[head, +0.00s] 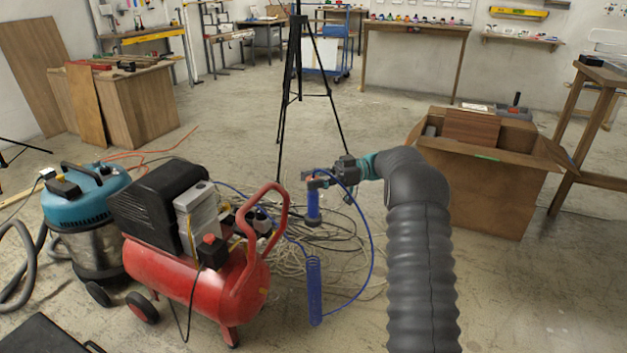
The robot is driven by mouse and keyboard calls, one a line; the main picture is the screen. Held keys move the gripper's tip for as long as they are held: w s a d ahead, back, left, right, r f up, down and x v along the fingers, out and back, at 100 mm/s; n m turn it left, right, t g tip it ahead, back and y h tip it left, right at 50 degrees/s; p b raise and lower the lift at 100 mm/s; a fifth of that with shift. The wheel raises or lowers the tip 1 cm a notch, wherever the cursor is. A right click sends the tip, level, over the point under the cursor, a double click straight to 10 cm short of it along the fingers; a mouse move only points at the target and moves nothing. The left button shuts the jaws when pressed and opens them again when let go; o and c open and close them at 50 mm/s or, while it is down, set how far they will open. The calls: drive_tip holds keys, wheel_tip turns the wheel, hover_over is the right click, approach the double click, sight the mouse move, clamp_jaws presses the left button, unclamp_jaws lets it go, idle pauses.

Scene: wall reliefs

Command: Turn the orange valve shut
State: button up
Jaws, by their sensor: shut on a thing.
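The orange valve (318,183) shows as a small orange patch at the top of a blue cylinder (313,203), in the middle of the head view. My gripper (311,176) reaches in from the right at the valve and is shut on it. The fingers hide part of the valve, and its handle angle is too small to tell.
A red air compressor (195,280) stands close on the left, its raised handle near the cylinder. A teal vacuum (85,200) is farther left. A black tripod (296,80) stands behind. A cardboard box (480,190) is at right. Loose cables (335,245) cover the floor below.

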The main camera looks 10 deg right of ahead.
drive_tip(key=o, duration=1.2)
drive_tip(key=shift+a, duration=0.1)
drive_tip(key=shift+t, duration=0.3)
